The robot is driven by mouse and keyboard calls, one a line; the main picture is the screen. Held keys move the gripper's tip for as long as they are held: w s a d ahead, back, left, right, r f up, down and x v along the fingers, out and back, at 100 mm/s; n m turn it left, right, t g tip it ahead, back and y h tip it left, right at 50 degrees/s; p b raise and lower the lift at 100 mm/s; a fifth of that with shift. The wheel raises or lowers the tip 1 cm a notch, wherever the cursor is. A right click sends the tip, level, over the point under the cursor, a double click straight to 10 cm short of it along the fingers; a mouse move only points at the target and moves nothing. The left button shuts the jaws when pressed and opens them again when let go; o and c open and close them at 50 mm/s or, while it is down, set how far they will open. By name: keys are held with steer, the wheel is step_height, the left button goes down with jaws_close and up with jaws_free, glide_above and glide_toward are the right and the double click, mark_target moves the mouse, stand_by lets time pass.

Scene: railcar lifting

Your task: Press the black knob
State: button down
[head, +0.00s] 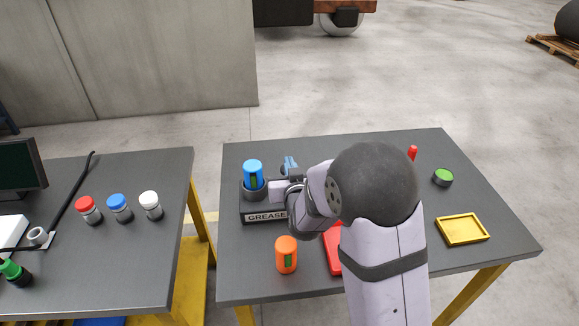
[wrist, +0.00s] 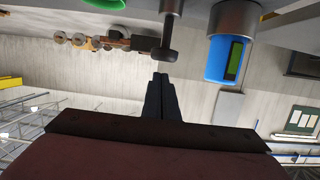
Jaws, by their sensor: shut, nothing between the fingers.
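In the wrist view, which looks upside down, the black knob (wrist: 163,55) is a dark, rounded cap on a grey stem. My gripper (wrist: 160,76) is shut and empty, with its fingertips very close to the knob in the picture; I cannot tell whether they touch it. In the head view, my gripper (head: 278,190) is at the grease stand (head: 262,216), and my arm hides the knob. A blue canister (head: 253,173) stands upright in the stand's grey cup, just left of my gripper. It also shows in the wrist view (wrist: 222,60).
An orange canister (head: 287,254) stands in front of the stand. A red object (head: 333,258) lies partly under my arm. A green-topped can (head: 442,177) and yellow tray (head: 462,229) are at the right. The left table (head: 130,260) holds red, blue and white-capped jars.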

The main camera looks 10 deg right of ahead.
steer(key=shift+f, duration=0.7)
step_height(320, 180, down, 4)
steer(key=b, duration=0.3)
steer(key=shift+s+r, duration=0.1)
steer(key=s+r+b, duration=0.2)
steer(key=s+r, duration=0.4)
steer(key=s, duration=0.1)
steer(key=shift+s+d+b, duration=0.15)
steer(key=shift+s+b, duration=0.1)
steer(key=shift+b, duration=0.05)
steer(key=shift+b, duration=0.55)
